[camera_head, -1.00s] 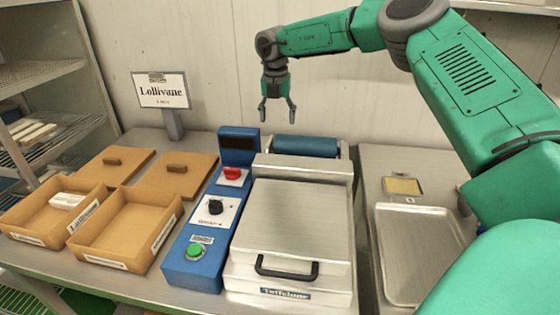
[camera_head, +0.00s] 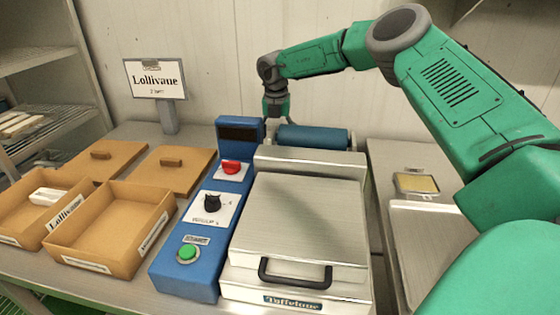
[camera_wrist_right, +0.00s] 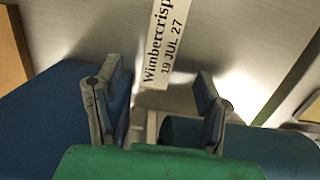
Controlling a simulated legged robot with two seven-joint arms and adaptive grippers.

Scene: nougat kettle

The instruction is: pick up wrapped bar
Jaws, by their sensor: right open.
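A white wrapped bar (camera_wrist_right: 166,42) printed "Wimbercrisp 19 JUL 27" shows in the right wrist view, lying on a grey metal surface. My right gripper (camera_wrist_right: 160,103) is open, with its two fingers on either side of the bar's near end and no clear contact. In the head view my right gripper (camera_head: 276,114) points down behind the blue control box and beside the blue roller; its fingertips are mostly hidden, and I cannot see this bar there. Another small white bar (camera_head: 48,196) lies in the left tan box. My left gripper is not in view.
The blue control box (camera_head: 187,250) and the metal sealer (camera_head: 296,225) with its blue roller (camera_head: 313,137) stand in front of my right gripper. Tan boxes (camera_head: 107,240) and lids are at left, a metal tray (camera_head: 425,235) at right. A Lollivane sign (camera_head: 156,79) stands behind.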

